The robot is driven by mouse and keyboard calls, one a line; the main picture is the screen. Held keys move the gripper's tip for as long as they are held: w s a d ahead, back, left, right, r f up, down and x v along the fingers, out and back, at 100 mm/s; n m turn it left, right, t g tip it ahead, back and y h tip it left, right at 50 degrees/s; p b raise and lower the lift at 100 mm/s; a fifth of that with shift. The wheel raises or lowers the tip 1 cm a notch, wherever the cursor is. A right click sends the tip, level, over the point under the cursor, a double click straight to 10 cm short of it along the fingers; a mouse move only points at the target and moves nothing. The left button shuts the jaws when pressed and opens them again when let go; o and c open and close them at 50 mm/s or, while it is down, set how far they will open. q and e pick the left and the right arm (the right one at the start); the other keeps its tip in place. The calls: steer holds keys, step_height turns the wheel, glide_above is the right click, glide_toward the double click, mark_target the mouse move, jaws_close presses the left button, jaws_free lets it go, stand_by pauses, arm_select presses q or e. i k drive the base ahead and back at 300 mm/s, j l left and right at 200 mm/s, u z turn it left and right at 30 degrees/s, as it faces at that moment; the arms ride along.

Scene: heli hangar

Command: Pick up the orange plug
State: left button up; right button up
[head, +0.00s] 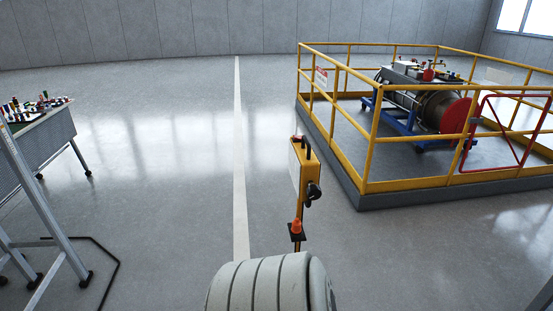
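A small orange piece (297,226), which looks like the orange plug, stands upright on a small dark square plate (297,237) near the middle of the head view. It is below a yellow case (296,168) with a black handle and a black knob on its side. The piece is small, so its exact shape and how it is held on the plate are hard to tell. Neither my left nor my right gripper is in view.
A pale grey ribbed rounded form (268,287) fills the bottom centre, close below the plate. A yellow railing (372,150) encloses an engine (440,107) at right. A table (42,140) with small items stands at left.

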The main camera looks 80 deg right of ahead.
mark_target(296, 227)
steer(key=z, duration=2.9)
steer(key=u, duration=2.55)
steer(key=i+l+z, duration=0.55)
steer(key=i+l, duration=0.15)
steer(key=i+l+z, duration=0.25)
steer(key=i, duration=0.25)
steer(key=i+l+z, duration=0.1)
steer(key=i+z, duration=0.15)
steer(key=i, duration=0.2)
steer(key=i+z, duration=0.3)
steer(key=i, duration=0.15)
steer(key=i+z, duration=0.4)
steer(key=i+j+z, duration=0.15)
steer(key=z, duration=0.3)
steer(key=i+j+z, duration=0.2)
steer(key=z, duration=0.2)
steer(key=i+j, duration=0.05)
steer(key=i, duration=0.05)
